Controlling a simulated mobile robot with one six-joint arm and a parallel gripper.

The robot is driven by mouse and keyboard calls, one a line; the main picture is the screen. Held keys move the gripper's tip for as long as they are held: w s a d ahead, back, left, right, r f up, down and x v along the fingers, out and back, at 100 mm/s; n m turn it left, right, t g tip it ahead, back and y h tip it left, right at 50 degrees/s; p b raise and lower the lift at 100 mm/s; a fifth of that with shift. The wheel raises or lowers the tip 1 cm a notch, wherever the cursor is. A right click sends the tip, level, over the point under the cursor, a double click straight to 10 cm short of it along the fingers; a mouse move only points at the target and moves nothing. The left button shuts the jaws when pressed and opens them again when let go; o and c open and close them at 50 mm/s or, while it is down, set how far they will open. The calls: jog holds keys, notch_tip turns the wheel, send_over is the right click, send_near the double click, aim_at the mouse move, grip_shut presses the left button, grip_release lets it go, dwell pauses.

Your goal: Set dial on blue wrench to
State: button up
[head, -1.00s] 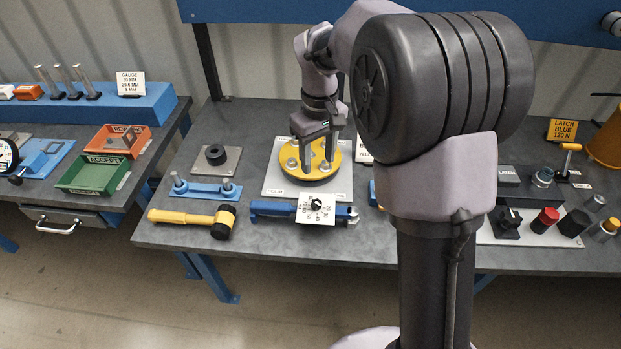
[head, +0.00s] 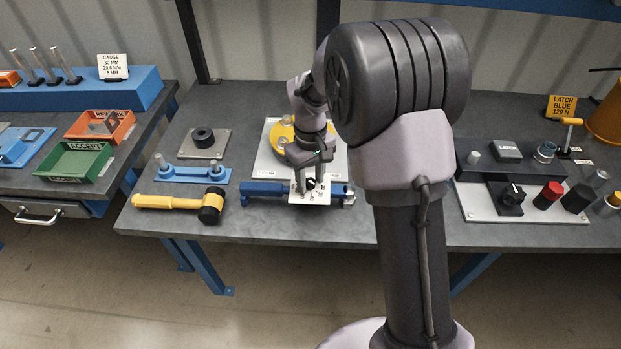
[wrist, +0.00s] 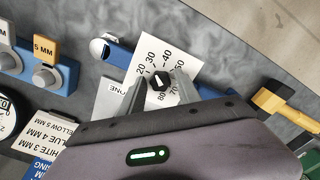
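The blue wrench (head: 265,188) lies on the bench, and its blue body also shows in the wrist view (wrist: 118,55). A white dial card (head: 322,197) sits across it, with printed numbers including 20, 30, 40, 50, 70 and 80 in the wrist view. The black dial knob (wrist: 159,82) stands at the card's middle with a small white mark on top, pointing roughly between 30 and 40. My gripper (head: 311,184) is over the card, pointing down. Its fingers (wrist: 160,88) are apart on either side of the knob; I cannot tell whether they touch it.
A yellow-handled mallet (head: 180,203) lies left of the wrench. Behind it are a blue fixture with pins (head: 190,175) and a round yellow plate (head: 280,138) on a pale base. A panel with knobs (head: 480,205) is at right. The front bench edge is clear.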

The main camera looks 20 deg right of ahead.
grip_shut()
jog(key=shift+m, duration=0.4)
jog(key=m, duration=0.7)
jog(key=shift+m, duration=0.3)
jog(key=m, duration=0.3)
jog(key=shift+a, duration=0.1)
jog(key=shift+m, duration=2.1)
